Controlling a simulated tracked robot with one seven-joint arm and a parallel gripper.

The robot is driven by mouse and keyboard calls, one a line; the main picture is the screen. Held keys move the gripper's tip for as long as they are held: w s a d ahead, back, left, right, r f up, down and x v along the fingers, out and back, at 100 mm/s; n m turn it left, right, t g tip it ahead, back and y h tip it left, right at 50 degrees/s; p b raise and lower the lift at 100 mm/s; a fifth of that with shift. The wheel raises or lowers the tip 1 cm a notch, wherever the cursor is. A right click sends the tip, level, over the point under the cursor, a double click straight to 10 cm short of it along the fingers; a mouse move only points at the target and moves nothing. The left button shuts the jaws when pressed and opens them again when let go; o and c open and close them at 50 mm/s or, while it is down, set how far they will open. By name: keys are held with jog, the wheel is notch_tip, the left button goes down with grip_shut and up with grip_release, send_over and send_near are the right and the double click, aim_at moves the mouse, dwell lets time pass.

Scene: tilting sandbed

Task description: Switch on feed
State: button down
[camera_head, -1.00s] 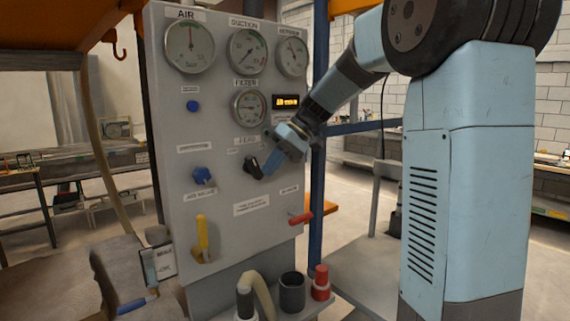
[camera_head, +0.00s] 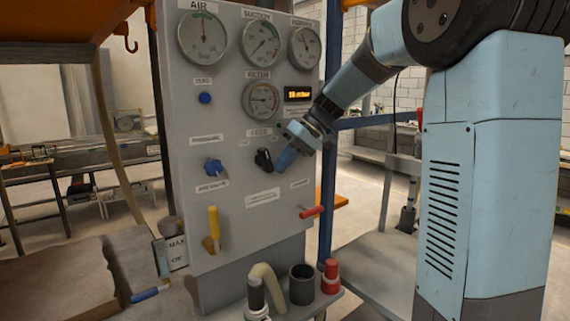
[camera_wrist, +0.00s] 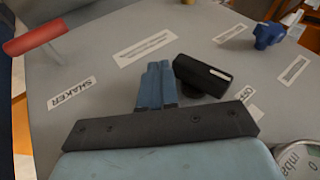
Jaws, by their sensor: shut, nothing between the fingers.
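The feed switch is a black knob (camera_head: 264,159) under the FEED label (camera_head: 259,133) on the grey panel. In the wrist view the black knob (camera_wrist: 203,75) has a white mark at its end and lies slanted. My gripper (camera_head: 281,167) is shut and empty, its blue fingers just right of the knob in the head view. In the wrist view my gripper (camera_wrist: 157,68) has its fingers pressed together to the left of the knob, very close to it. I cannot tell whether they touch it.
The panel (camera_head: 226,115) also bears several gauges, a blue knob (camera_head: 213,166), a yellow lever (camera_head: 212,228) and a red handle (camera_head: 311,211). A black cup (camera_head: 302,285) and a red part (camera_head: 330,277) stand on the ledge below.

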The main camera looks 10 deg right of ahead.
jog(key=shift+r, duration=0.15)
jog(key=shift+r, duration=0.65)
jog(key=shift+d, duration=0.1)
jog(key=w+d+f+v, duration=0.1)
jog(key=w+v, duration=0.1)
jog(key=v, duration=1)
jog(key=shift+d+r, duration=0.2)
jog(key=shift+d, duration=0.4)
